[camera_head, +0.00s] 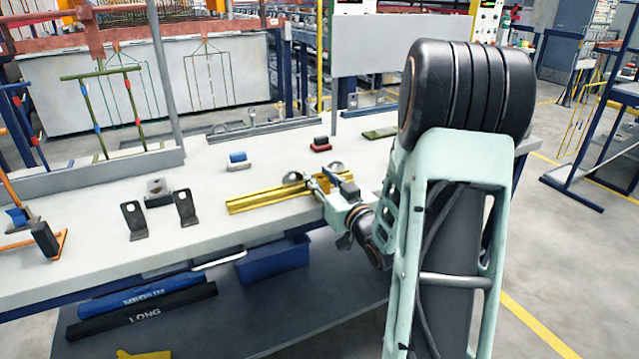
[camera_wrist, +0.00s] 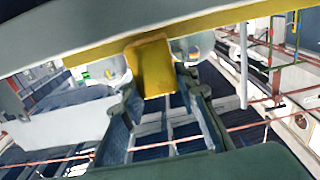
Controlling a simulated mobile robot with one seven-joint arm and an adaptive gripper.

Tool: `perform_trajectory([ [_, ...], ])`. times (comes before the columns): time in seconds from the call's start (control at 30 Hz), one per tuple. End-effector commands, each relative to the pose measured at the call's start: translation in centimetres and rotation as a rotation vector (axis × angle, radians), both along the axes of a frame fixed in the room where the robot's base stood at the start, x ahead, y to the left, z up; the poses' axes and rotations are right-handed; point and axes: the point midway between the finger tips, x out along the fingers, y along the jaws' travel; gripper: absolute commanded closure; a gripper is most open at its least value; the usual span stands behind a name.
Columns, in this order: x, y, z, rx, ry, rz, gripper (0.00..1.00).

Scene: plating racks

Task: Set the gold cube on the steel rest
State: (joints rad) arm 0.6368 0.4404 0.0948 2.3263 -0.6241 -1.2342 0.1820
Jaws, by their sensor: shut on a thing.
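In the wrist view a gold block (camera_wrist: 152,68), which I take as the gold cube, sits between the fingertips of my gripper (camera_wrist: 156,88). My gripper is shut on it. A long yellow bar runs just behind the block; I cannot tell whether they touch. In the head view my gripper (camera_head: 318,184) is low over the yellow rails (camera_head: 262,198) on the bench, and the cube cannot be made out there. A grey metal block with a round hollow (camera_head: 158,192) stands on the bench at left; I cannot tell whether it is the steel rest.
Two dark upright brackets (camera_head: 134,221) stand near the bench's front left. A blue-and-white block (camera_head: 238,160) and a dark red-and-black block (camera_head: 320,145) sit behind the rails. A long grey fixture (camera_head: 250,127) lies at the back.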

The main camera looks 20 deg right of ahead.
Motion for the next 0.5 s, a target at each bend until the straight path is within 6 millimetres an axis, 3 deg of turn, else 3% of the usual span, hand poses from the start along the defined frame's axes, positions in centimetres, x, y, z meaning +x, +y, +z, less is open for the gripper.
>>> perform_trajectory([
  [0.47, 0.03, -0.01, -1.12, -0.002, -0.005, 0.0, 1.0],
  [0.5, -0.01, 0.0, -1.14, -0.001, -0.002, 0.0, 0.69],
])
